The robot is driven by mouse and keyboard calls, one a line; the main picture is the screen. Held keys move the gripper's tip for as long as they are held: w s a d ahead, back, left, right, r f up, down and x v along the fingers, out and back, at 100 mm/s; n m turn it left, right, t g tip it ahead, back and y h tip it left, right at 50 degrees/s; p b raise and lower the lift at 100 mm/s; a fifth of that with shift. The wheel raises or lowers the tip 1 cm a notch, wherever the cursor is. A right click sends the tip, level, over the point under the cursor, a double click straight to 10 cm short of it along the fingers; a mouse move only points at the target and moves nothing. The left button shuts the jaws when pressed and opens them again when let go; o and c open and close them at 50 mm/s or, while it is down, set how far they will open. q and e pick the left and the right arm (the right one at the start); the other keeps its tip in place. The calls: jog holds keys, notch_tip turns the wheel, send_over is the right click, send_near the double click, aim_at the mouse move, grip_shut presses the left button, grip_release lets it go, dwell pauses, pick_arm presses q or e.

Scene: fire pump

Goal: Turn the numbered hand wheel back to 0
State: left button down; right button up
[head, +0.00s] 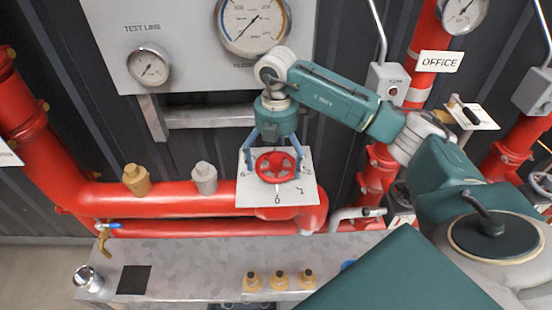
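The red hand wheel (276,167) sits on a white plate (304,190) with printed numbers, over the end of a red pipe. A 0 shows on the plate just below the wheel, with other marks to its sides, partly hidden or too small to read. My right gripper (275,164) points down over the wheel. Its blue fingers are spread, one on each side of the rim. I cannot tell whether they touch it. The pointer of the wheel is not clear. My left gripper is not in view.
Gauges (253,22) hang on a grey panel behind, one labelled TEST LINE (149,65). Red pipes (170,200) run left of the wheel, carrying a brass fitting (136,180) and a grey one (204,178). A grey bench (200,270) lies below. An OFFICE sign (440,62) marks a riser at right.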

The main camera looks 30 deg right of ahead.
aim_at(276, 158)
jog(key=shift+a+r+p, duration=0.1)
jog(key=shift+r+p, duration=2.35)
jog(key=shift+r, duration=1.1)
jog(key=shift+s+f, duration=0.1)
jog(key=shift+f, duration=0.05)
